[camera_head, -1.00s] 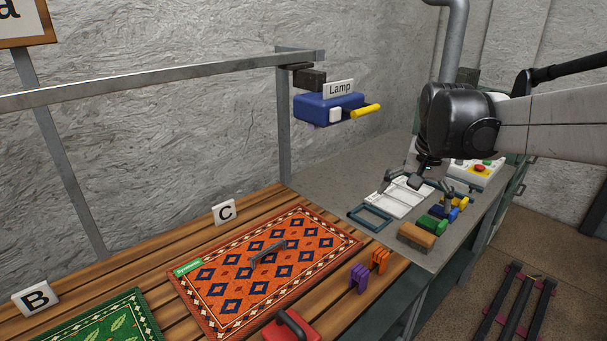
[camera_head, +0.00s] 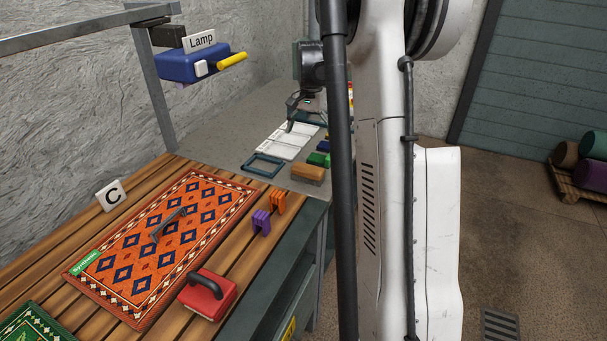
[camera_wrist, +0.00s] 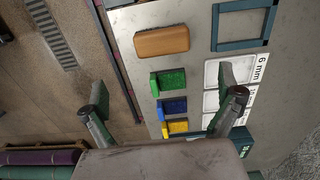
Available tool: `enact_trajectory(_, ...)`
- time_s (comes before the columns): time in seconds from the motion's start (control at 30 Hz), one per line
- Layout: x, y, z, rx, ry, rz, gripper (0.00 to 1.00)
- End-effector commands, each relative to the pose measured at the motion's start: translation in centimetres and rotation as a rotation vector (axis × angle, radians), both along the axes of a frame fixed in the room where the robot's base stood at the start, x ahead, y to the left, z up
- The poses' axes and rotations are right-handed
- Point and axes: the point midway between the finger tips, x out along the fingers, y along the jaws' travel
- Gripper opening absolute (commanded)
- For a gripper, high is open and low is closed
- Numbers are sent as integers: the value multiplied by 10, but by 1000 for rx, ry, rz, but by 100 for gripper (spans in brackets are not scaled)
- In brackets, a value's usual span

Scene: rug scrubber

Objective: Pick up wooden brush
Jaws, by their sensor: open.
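The wooden brush (camera_head: 308,174) is a brown block with rounded edges, lying near the front edge of the grey table. In the wrist view it shows as a tan block (camera_wrist: 161,40) at the top, beyond my fingertips and between their lines. My gripper (camera_head: 297,112) is open and empty, above the table and farther back than the brush. In the wrist view my gripper (camera_wrist: 165,92) has its fingers spread to either side of the coloured brushes. The brush's underside is hidden.
Green (camera_wrist: 170,82), blue (camera_wrist: 173,108) and yellow (camera_wrist: 178,127) brushes line up beside the wooden brush. A dark empty frame (camera_head: 249,164) and white trays (camera_head: 283,143) lie left of it. A rug (camera_head: 128,276) and a red-based handled tool (camera_head: 207,297) are on the slatted table.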

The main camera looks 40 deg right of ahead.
Motion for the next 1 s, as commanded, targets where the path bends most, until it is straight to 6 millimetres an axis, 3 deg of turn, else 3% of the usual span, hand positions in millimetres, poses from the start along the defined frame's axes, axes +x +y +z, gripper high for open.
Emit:
enact_trajectory(0.33, 0, 1, -60, -1, 0, 1, 100)
enact_trajectory(0.67, 1, 2, -84, -1, -1, 2, 100)
enact_trajectory(1.0, 2, 7, -126, -1, -1, 2, 100)
